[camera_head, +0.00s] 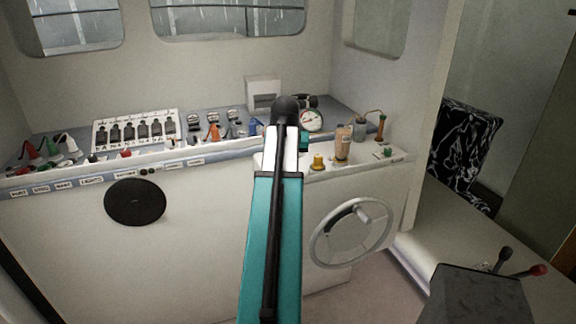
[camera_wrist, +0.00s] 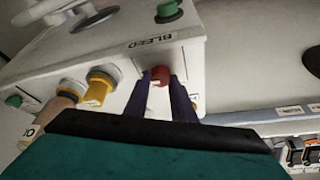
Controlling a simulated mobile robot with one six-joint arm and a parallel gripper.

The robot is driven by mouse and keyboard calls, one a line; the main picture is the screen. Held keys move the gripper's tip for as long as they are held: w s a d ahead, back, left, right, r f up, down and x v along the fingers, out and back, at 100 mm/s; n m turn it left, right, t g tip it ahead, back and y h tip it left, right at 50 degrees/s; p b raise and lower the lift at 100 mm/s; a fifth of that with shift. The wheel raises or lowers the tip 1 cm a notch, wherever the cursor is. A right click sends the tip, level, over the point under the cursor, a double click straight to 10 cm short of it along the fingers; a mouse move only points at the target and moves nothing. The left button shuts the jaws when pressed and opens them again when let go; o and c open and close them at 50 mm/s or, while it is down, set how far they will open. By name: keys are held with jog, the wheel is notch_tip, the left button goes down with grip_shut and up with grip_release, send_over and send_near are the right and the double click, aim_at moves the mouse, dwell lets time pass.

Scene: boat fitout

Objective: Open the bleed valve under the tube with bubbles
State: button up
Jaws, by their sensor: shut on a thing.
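In the wrist view, a red knob (camera_wrist: 159,76) on a white panel sits between the two dark fingers of my gripper (camera_wrist: 162,80), which is shut on it. A "BLEED" label (camera_wrist: 148,42) is close by. A green knob (camera_wrist: 168,11) and another green knob (camera_wrist: 14,100) are on the same white housing. In the head view, a cloudy tan tube (camera_head: 342,140) and a thin orange-brown tube (camera_head: 380,128) stand on the right console; bubbles cannot be made out. My arm hides the gripper there.
A yellow knob (camera_head: 318,162) is near the tan tube. A round gauge (camera_head: 311,120) stands behind my arm. A steering wheel (camera_head: 352,231) is below the console. A row of switches (camera_head: 136,132) is on the left.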

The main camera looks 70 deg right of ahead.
grip_shut()
jog(key=o, duration=1.1)
grip_release()
jog(key=shift+c, duration=0.2)
jog(key=shift+a+r, duration=0.1)
jog(key=shift+r, duration=0.05)
jog(key=b+v, duration=0.3)
jog(key=v, duration=1)
jog(key=shift+r+b, duration=0.2)
jog(key=shift+b, duration=0.1)
